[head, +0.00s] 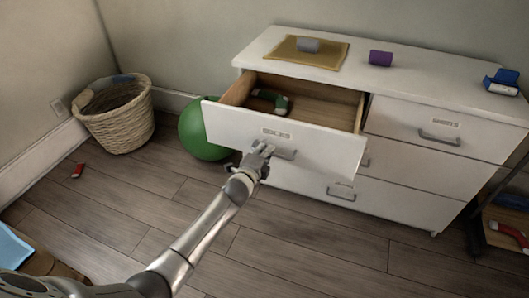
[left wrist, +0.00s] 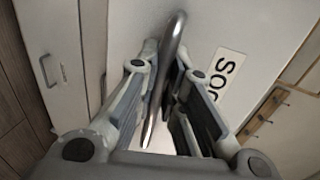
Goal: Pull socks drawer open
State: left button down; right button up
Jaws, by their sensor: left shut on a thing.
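The socks drawer (head: 240,128) is the top left drawer of a white dresser. It stands well open, and a green sock-like item (head: 270,100) lies inside it. Its label (head: 276,133) is on the front; part of it, "SO", also shows in the left wrist view (left wrist: 227,70). My left gripper (head: 262,150) is at the drawer's metal handle (head: 285,154), shut on it. In the left wrist view the handle (left wrist: 175,45) runs between the fingers. My right gripper is not in view.
A green ball (head: 200,130) sits left of the dresser, beside a wicker basket (head: 115,115). On the dresser top (head: 365,78) are a yellow mat (head: 290,52) with a grey roll (head: 307,45), a purple roll (head: 380,58) and a blue item (head: 502,82). Floor before the dresser is clear.

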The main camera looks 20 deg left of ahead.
pick_arm(q)
jog(key=c, duration=1.5)
grip_release()
jog(key=v, duration=1.2)
